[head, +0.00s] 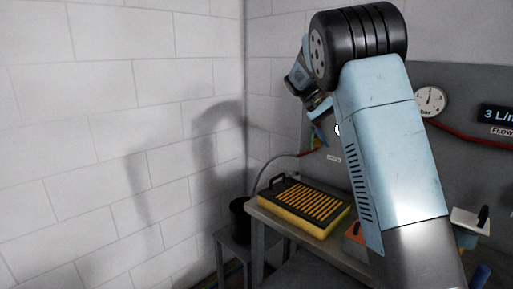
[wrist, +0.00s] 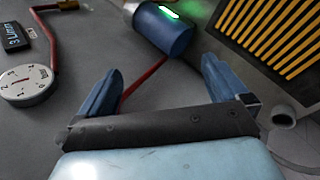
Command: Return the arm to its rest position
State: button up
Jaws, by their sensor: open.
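My arm (head: 390,150) rises across the right half of the head view, bent at a black ribbed joint at the top, and its end hangs down behind it on the left. My gripper in the wrist view (wrist: 161,65) has its two blue fingers spread wide apart with nothing held between them. In the head view the gripper is small and partly hidden by my arm, in front of the grey panel and above the bench.
A yellow-framed slatted unit (head: 276,210) lies on the bench. A black bucket (head: 239,222) stands left of it. The grey panel carries a round gauge (head: 431,102), a flow display (head: 497,114) and a red hose (head: 462,135). A blue cylinder with a green light (wrist: 163,32) lies beyond the fingers.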

jog(key=s+d+r+n+t+y, duration=0.1)
jog(key=s+d+r+t+y, duration=0.15)
jog(key=s, duration=0.65)
jog(key=s+a+f+t+y, duration=0.1)
jog(key=s+t, duration=0.1)
jog(key=s, duration=0.7)
jog(key=s+a+f+n+t+y, duration=0.1)
jog(key=s+a+t+y, duration=0.1)
jog(key=s, duration=0.8)
jog(key=s+a+f+t+y, duration=0.2)
jog(key=s+t, duration=0.1)
jog(key=s, duration=0.6)
jog(key=shift+s+a+n, duration=0.2)
jog(key=shift+s+n, duration=0.15)
jog(key=shift+n, duration=0.05)
